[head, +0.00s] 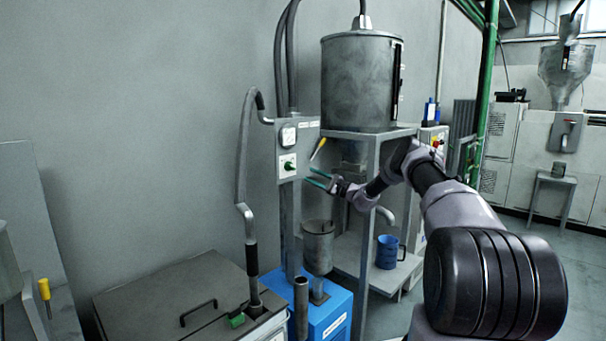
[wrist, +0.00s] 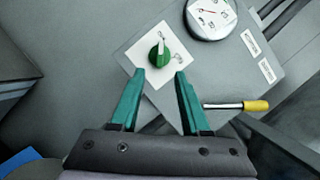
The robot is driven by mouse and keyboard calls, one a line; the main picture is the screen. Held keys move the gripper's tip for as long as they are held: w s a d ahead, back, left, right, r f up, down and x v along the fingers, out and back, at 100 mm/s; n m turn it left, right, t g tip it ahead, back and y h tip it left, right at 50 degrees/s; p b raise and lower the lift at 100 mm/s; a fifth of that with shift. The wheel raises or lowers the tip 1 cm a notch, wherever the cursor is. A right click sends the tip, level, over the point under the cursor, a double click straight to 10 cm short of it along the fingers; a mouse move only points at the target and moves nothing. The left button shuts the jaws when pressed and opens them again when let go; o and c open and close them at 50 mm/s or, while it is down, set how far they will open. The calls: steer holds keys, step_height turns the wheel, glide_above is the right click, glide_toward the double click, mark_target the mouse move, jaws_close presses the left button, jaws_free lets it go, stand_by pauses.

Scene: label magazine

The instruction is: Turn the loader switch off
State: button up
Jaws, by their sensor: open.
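The loader switch is a green rotary knob (wrist: 159,55) on a white square plate, with a pale pointer mark on it. It also shows in the head view as a small green knob (head: 288,166) on the grey control box (head: 292,135). My gripper (wrist: 161,82) is open and empty, its two green fingers pointing at the switch plate. In the head view my gripper (head: 314,178) is to the right of the box. The lettering on the plate is too small to read.
A round gauge (wrist: 210,16) sits above the switch. A metal hopper drum (head: 358,80) stands on a frame behind my arm. A blue mug (head: 387,251) stands on the lower shelf.

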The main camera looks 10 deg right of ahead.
steer(key=shift+v, duration=1.3)
steer(key=shift+r, duration=0.1)
steer(key=s+a+r+n+g+h, duration=0.2)
steer(key=s+a+r+n+g, duration=0.6)
steer(key=s+a+r, duration=0.65)
steer(key=s+r+n+g+h, duration=0.1)
steer(key=s+r+g+h, duration=0.1)
steer(key=s+r+h, duration=0.35)
steer(key=s+d+r+n+t+h, duration=0.1)
steer(key=s+d+r+h, duration=0.15)
steer(key=s, duration=0.95)
steer(key=s+d+r+n+h, duration=0.15)
steer(key=s+r, duration=0.25)
steer(key=s, duration=0.8)
steer(key=s+d+f+t+h, duration=0.1)
steer(key=s+d, duration=0.2)
steer(key=s, duration=0.4)
steer(key=s+d+f+t+h, duration=0.1)
steer(key=s+d, duration=0.3)
steer(key=s, duration=0.4)
steer(key=shift+s+t+h, duration=0.3)
steer(key=shift+t+h, duration=0.25)
steer(key=shift+t, duration=0.05)
